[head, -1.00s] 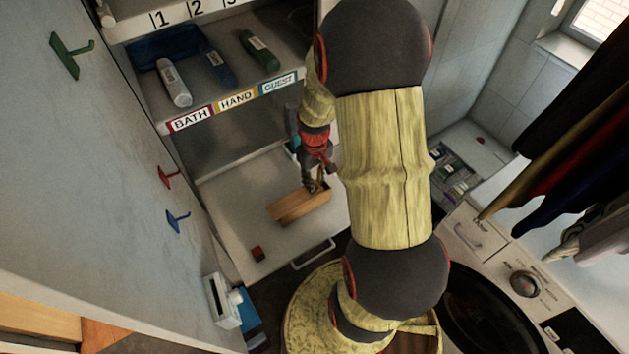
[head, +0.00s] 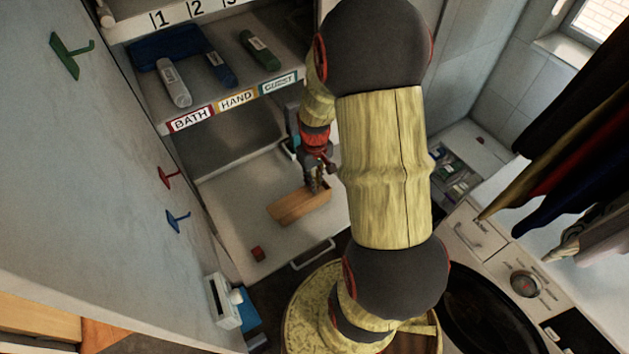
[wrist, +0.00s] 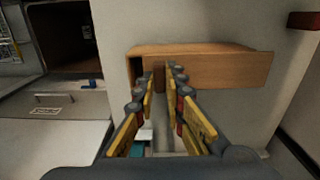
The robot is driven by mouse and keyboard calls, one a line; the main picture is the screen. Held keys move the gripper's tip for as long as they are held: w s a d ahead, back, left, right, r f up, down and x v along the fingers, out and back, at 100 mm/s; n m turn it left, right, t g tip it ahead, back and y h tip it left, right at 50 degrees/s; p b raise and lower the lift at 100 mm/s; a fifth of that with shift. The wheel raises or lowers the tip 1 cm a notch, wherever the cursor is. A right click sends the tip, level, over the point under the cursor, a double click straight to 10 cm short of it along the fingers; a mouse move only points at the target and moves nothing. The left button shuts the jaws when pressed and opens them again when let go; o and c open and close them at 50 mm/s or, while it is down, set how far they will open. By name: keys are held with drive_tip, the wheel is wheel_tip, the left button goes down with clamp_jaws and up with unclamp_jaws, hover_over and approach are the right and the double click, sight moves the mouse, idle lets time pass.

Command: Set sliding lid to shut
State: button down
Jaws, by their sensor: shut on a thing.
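A long wooden box (head: 293,207) with a flat wooden top lies on the white surface. The wrist view shows its light-brown wood (wrist: 220,68) running across the top, with a dark opening at its left end. My gripper (head: 316,187) is over the right part of the box in the head view. In the wrist view my gripper's fingertips (wrist: 161,72) are close together at the box, shut on a small brown part of the sliding lid between them. The lid's exact edges and how far it is open are hard to tell.
A shelf (head: 205,85) with bottles is above and behind. A wall with hooks (head: 178,220) stands to the left. A washing machine (head: 500,265) is at right.

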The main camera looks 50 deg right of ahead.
drive_tip(key=shift+s+d, duration=0.15)
drive_tip(key=shift+d, duration=0.55)
drive_tip(key=shift+s+d, duration=0.1)
drive_tip(key=shift+d, duration=0.6)
drive_tip(key=shift+a, duration=0.1)
drive_tip(key=c, duration=1.8)
unclamp_jaws()
drive_tip(key=shift+c, duration=0.2)
wheel_tip(320, 180, up, 12)
drive_tip(key=shift+c, duration=0.4)
